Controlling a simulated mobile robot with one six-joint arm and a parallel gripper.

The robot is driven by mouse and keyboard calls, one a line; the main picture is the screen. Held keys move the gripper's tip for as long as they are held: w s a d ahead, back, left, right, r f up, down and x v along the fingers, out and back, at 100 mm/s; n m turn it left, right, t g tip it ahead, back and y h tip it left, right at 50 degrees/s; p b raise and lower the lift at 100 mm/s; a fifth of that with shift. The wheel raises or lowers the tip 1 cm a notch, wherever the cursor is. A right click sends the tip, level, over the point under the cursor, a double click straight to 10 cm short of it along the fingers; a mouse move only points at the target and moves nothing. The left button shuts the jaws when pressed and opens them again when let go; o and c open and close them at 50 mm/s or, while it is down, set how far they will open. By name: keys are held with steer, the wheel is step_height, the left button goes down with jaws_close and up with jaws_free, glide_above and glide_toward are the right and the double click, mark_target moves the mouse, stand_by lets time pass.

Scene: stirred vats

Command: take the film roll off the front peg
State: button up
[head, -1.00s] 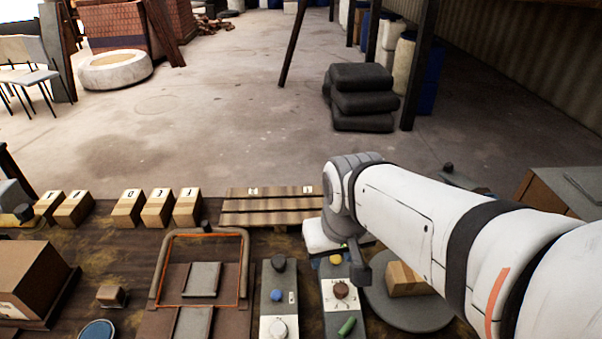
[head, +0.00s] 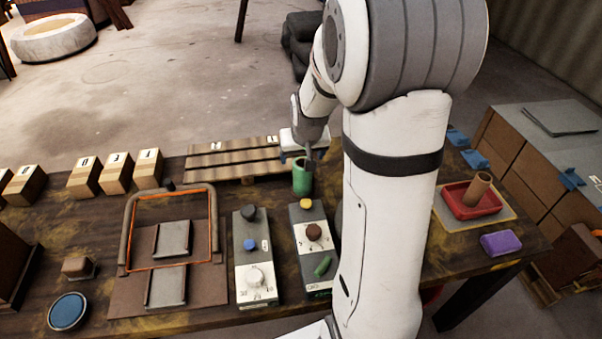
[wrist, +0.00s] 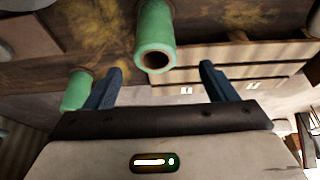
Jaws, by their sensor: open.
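A green film roll (head: 302,178) stands upright near the back of the table in the head view. My gripper (head: 309,158) is just beside and above it, partly hidden by my arm. In the wrist view one green film roll (wrist: 154,35) with a hollow brown end lies ahead, in line with the gap between my fingers (wrist: 161,68). The fingers are apart with nothing held. A second green roll (wrist: 77,92) is beyond the left finger. The pegs themselves are hidden, and I cannot tell which roll is on the front peg.
A slatted wooden rack (head: 225,160) lies behind the roll. Control boxes with knobs (head: 253,262) (head: 312,240) stand in front. A red tray (head: 467,205) with a brown tube (head: 479,189) and a purple block (head: 501,243) are at the right.

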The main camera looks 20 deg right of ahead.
mark_target(302, 164)
steer(key=x, duration=0.6)
steer(key=shift+w+d+f, duration=0.15)
steer(key=shift+d+f, duration=0.15)
steer(key=shift+d, duration=0.05)
steer(key=c, duration=1.2)
